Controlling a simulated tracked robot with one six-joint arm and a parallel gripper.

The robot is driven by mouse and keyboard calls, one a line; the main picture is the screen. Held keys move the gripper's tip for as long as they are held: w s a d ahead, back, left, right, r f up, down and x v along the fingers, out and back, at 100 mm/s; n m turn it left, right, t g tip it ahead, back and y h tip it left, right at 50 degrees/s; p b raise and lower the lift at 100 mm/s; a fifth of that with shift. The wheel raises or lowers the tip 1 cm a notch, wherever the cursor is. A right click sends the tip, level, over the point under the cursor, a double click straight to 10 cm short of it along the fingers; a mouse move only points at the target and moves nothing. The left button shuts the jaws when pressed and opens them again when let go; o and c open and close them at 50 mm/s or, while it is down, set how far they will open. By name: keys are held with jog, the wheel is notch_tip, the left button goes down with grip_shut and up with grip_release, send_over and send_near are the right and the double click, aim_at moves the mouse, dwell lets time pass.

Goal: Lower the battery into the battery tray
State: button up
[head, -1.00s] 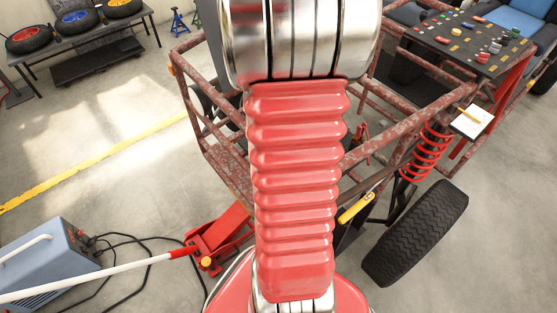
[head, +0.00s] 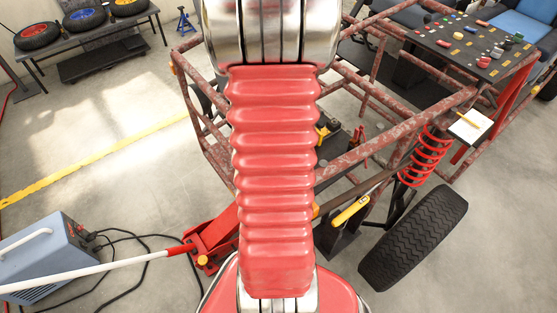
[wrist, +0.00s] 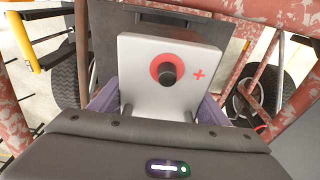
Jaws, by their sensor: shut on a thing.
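The battery (wrist: 145,52) shows in the wrist view as a pale grey block face with a black terminal in a red ring and a red plus mark. My gripper (wrist: 160,108) has a finger on each side of it and is shut on it. A dark grey flat surface (wrist: 108,50), which may be the battery tray, shows behind and beside the battery. I cannot tell whether the battery touches it. In the head view my arm hides the gripper and the battery.
The rusty red tube frame (head: 395,142) surrounds the work area, and its tubes (wrist: 292,112) pass close on both sides in the wrist view. A coil spring (head: 424,160) and tyre (head: 415,238) are at the right. A red jack (head: 212,238) and blue charger (head: 45,255) are at lower left.

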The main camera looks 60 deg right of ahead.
jog(key=shift+d, duration=0.1)
jog(key=shift+f, duration=3)
jog(key=shift+f, duration=1.85)
jog(key=shift+s+f, duration=0.1)
jog(key=shift+f, duration=0.6)
jog(key=o, duration=2.1)
jog(key=shift+s+a+f, duration=0.15)
jog(key=shift+a+f, duration=0.05)
jog(key=shift+a, duration=0.05)
